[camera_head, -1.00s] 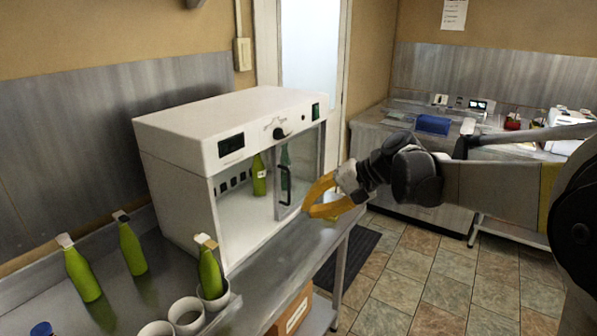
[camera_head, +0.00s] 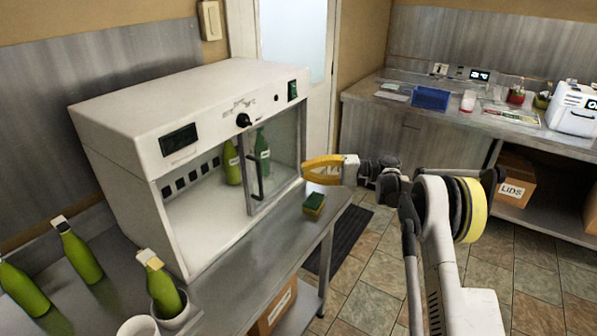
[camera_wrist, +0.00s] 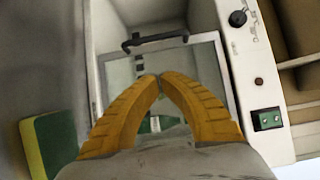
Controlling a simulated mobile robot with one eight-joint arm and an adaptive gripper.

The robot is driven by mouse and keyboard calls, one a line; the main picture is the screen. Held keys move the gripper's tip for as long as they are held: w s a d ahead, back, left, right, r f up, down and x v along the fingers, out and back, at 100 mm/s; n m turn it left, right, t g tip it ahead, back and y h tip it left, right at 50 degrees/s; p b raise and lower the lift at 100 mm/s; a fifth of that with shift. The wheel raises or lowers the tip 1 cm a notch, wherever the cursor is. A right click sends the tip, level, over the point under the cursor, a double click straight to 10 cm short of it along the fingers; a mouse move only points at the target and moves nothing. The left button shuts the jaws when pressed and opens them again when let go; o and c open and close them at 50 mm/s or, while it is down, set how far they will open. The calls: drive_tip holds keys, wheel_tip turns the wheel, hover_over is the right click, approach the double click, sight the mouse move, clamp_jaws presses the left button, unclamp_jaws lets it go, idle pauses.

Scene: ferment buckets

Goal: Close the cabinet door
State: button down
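The white cabinet (camera_head: 200,105) stands on a steel bench, the left part of its front opening uncovered. Its glass door (camera_head: 283,160) with a dark handle (camera_head: 257,180) spans the right part of the opening. The door also shows in the wrist view (camera_wrist: 103,68), with its handle (camera_wrist: 155,40) beyond my fingers. My gripper (camera_head: 305,170) has yellow fingers and is just right of the door's right edge in the head view. Its fingertips (camera_wrist: 160,77) come together with nothing seen between them. Whether they touch the glass I cannot tell.
Green bottles (camera_head: 232,163) stand inside the cabinet, one behind the glass. More green bottles (camera_head: 78,252) and white cups (camera_head: 138,327) are at the front left. A green and yellow sponge (camera_head: 314,206) lies on the bench below my gripper. A second counter (camera_head: 375,110) stands behind.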

drive_tip(key=b, duration=0.2)
approach(249, 176)
drive_tip(key=w, duration=0.3)
drive_tip(key=a, duration=0.1)
drive_tip(key=s+a+b, duration=0.1)
drive_tip(key=s+a, duration=0.1)
drive_tip(key=a, duration=0.1)
drive_tip(key=shift+s+a+f, duration=0.1)
drive_tip(key=shift+s, duration=0.15)
drive_tip(key=shift+s, duration=0.1)
drive_tip(key=s+a+b, duration=0.2)
drive_tip(key=s+a, duration=1.4)
drive_tip(key=s, duration=0.5)
drive_tip(key=shift+a, duration=0.35)
drive_tip(key=shift+s, duration=0.1)
